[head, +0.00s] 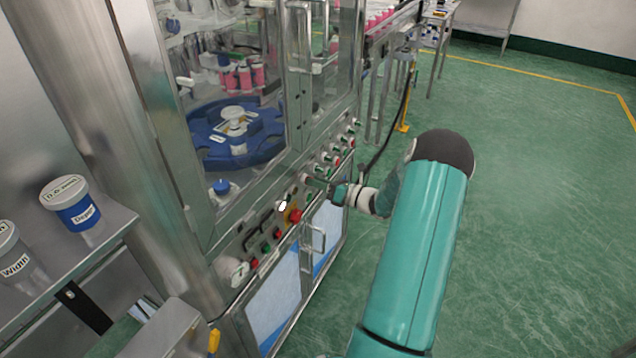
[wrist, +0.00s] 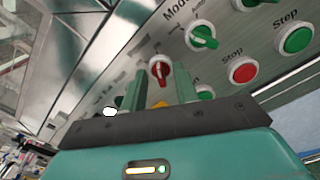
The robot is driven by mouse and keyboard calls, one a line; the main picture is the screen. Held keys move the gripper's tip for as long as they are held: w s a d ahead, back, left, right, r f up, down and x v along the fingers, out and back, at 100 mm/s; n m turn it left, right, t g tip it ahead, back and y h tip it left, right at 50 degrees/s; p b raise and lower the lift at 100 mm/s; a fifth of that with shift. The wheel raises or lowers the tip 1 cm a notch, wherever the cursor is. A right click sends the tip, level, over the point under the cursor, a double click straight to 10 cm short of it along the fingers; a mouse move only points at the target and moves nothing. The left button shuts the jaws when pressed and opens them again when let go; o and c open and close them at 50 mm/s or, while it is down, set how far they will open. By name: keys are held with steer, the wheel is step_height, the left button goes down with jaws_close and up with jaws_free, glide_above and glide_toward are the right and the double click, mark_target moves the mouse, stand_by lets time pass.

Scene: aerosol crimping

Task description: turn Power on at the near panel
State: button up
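The near panel (head: 245,240) is the sloping metal front of the machine, carrying several knobs and buttons. In the wrist view, a red rotary knob (wrist: 160,71) with a white collar sits straight ahead of my gripper (wrist: 163,82). My fingers are open, one on each side of the knob in the picture; I cannot tell whether they touch it. Its label is too small to read, so I cannot tell if it is Power. In the head view my gripper (head: 322,184) is at the panel, and the arm hides part of the controls.
A green Mode knob (wrist: 201,37), a red Stop button (wrist: 243,70) and a green Step button (wrist: 296,38) are close by. A red mushroom button (head: 295,215) sits on the panel, near a door handle (head: 313,240). Green floor (head: 540,200) is clear at right.

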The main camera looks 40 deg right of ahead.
steer(key=v, duration=1.3)
steer(key=shift+s, duration=0.4)
steer(key=w+a+r+n+g+y, duration=0.1)
steer(key=a+r+n+g, duration=0.4)
steer(key=a, duration=0.4)
steer(key=w+a+r+n+g+y, duration=0.1)
steer(key=a+r+n+g, duration=0.25)
steer(key=a+n, duration=0.5)
steer(key=w+a+r+n+g, duration=0.1)
steer(key=a+r+n+g, duration=0.35)
steer(key=a, duration=0.65)
steer(key=s+a+r+n+h, duration=0.4)
steer(key=s+a+r+n, duration=0.1)
steer(key=n, duration=0.5)
steer(key=s+a+r+n+t+h, duration=0.1)
steer(key=s+a+r+n+h, duration=0.3)
steer(key=s+a+n, duration=0.4)
steer(key=shift+s+r+n+t, duration=0.3)
steer(key=shift+s+r+n, duration=0.35)
steer(key=shift+n, duration=0.45)
